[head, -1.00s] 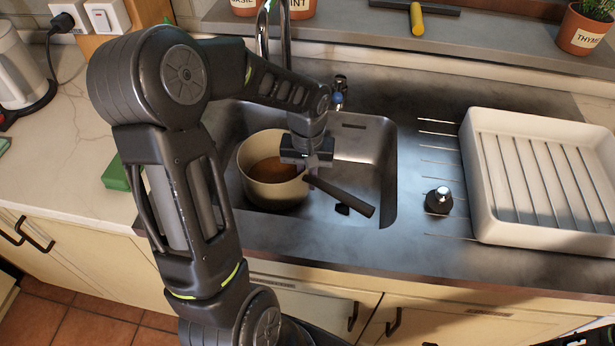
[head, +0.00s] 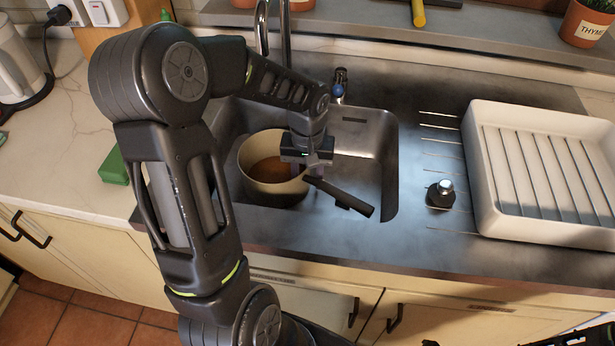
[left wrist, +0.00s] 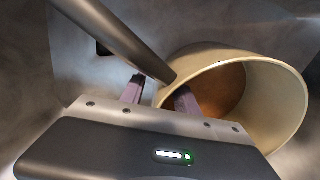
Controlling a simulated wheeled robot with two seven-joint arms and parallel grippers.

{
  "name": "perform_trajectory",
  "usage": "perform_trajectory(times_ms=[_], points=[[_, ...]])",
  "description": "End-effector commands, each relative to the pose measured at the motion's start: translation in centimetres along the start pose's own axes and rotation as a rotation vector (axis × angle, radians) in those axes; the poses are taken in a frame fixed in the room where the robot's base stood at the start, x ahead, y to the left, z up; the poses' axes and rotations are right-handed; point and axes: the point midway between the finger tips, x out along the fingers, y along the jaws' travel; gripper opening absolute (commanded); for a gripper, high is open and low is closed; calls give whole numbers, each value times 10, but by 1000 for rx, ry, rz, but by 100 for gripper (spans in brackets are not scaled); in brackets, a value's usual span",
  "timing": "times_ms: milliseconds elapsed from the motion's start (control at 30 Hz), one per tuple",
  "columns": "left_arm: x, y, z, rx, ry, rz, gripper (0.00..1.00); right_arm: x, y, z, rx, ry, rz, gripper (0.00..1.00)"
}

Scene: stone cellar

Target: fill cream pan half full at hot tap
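The cream pan (head: 262,192) is in the sink basin, below and left of the chrome tap spout (head: 285,40). Its inside looks brown; I cannot tell whether that is liquid. Its dark handle (head: 345,198) points toward the lower right. My left gripper (head: 312,172) is at the root of the handle, by the pan rim, and appears shut on it. In the left wrist view its pink fingers (left wrist: 158,97) sit where the handle meets the pan (left wrist: 275,122). A tap with a blue part (head: 338,88) stands behind the basin. No running water shows.
The steel sink (head: 390,185) has raised walls around the pan. A white draining tray (head: 485,190) and a dark stopper-like item (head: 439,195) stand to the right. A green sponge (head: 113,167) lies on the left counter. Plant pots (head: 585,22) line the sill.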

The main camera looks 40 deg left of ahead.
Motion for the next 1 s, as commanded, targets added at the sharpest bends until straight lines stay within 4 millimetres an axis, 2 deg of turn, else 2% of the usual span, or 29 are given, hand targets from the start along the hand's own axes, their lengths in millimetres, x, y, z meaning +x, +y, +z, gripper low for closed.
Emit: perform_trajectory(times_ms=[200, 333, 733, 867, 1000], points=[[1, 0, 1, 0, -2, 0, 37, 0, 0, 0, 0, 0, 0, 36], [-6, 0, 0, -1, 0, 0, 37, 0, 0, 0, 0, 0, 0, 36], [-65, 0, -1, 0, 3, 1, 37, -1, 0, 0, 0, 0, 0, 36], [-76, 0, 0, 0, 1, 1, 37, -1, 0, 0, 0, 0, 0, 36], [-78, 0, 0, 0, 0, 0, 37, -1, 0, 0, 0, 0, 0, 36]])
